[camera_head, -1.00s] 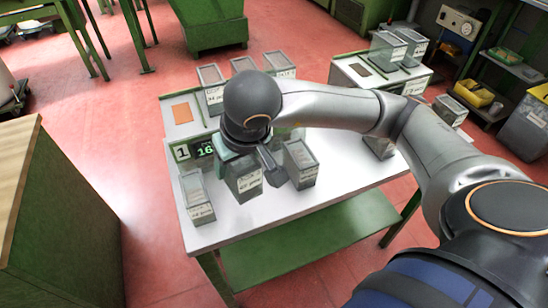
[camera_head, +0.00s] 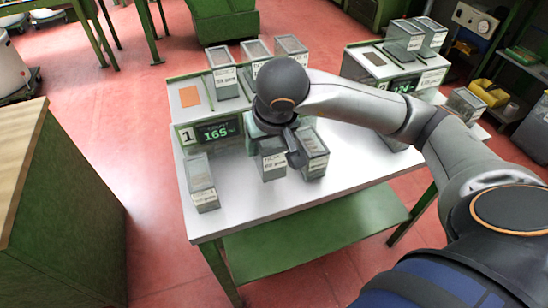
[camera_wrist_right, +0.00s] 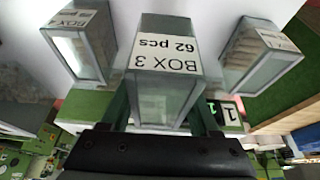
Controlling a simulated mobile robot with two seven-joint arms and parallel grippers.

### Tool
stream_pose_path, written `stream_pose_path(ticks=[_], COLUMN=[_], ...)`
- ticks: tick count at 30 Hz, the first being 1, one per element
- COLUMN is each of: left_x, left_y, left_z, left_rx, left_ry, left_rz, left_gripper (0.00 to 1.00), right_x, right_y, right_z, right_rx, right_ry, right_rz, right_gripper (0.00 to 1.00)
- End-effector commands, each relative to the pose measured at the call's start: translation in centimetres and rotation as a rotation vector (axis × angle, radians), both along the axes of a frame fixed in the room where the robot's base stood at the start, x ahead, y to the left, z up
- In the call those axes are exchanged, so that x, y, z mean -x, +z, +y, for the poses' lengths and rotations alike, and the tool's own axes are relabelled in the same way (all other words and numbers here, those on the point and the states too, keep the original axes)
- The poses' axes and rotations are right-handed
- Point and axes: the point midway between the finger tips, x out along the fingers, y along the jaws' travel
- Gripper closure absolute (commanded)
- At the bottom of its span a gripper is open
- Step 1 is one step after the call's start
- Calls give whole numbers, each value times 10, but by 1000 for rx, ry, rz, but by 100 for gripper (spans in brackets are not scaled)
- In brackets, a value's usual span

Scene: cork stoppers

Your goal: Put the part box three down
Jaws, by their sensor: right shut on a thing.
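Part box three (camera_head: 272,165) is a grey box with a white label. In the right wrist view its label (camera_wrist_right: 166,53) reads upside down "BOX 3, 62 pcs". My right gripper (camera_wrist_right: 163,112) is shut on it, with one finger on each side. In the head view my right gripper (camera_head: 276,140) holds it upright over the white table (camera_head: 240,211), at or very near the top. I cannot tell whether its base touches. Box four (camera_wrist_right: 80,45) stands close beside it, at the right in the head view (camera_head: 313,155). My left gripper is not in view.
Another box (camera_head: 201,183) stands at the table's left. Behind are a counting unit with a display (camera_head: 219,131) reading 165, an orange plate (camera_head: 190,96) and a row of boxes (camera_head: 257,52). A second station (camera_head: 373,59) stands at right. The table's front strip is clear.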

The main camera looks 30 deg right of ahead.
Motion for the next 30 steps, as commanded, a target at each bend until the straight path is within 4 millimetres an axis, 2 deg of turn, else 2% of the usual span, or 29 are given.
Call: stream_pose_path(ticks=[3,11,16,26,30], left_x=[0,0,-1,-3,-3], left_y=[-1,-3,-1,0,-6], left_z=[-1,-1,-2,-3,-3], left_rx=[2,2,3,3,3], left_ry=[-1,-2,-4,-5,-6], left_rz=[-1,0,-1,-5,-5], left_gripper=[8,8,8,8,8], right_x=[-4,-9,-9,-10,-10], right_y=[-17,-37,-59,-64,-69], right_z=[-14,-29,-27,-26,-26], right_rx=[1,1,-2,-2,-2], right_ry=[-3,-4,1,1,1], right_rz=[0,1,1,-3,-4], right_gripper=[94,94,94,94,94])
